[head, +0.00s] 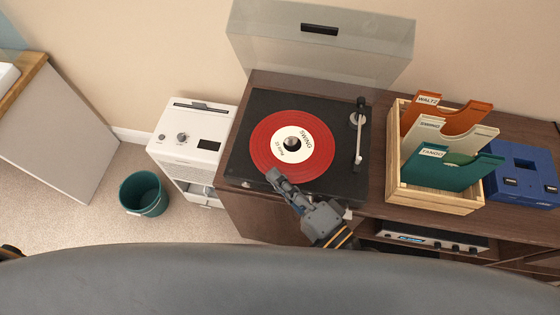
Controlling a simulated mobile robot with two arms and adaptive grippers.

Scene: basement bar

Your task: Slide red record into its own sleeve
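The red record (262,148) lies flat on the black turntable (240,168), over the spindle. Its white label reads "SWING". My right gripper (279,180) is at the record's near edge, with its fingertips overlapping the rim in the picture. I cannot tell whether it touches or grips the record. The wooden crate (435,201) to the right holds an orange sleeve (452,121) marked "WALTZ", a cream sleeve (424,140) marked "SWING" and a green sleeve (440,174) marked "TANGO". The cream one stands between the others. My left gripper is not in view.
The clear lid (320,48) stands open behind the turntable. The tonearm (358,135) is right of the record. A blue case (520,172) stands right of the crate. A white appliance (190,150) and a green bin (143,194) are on the left.

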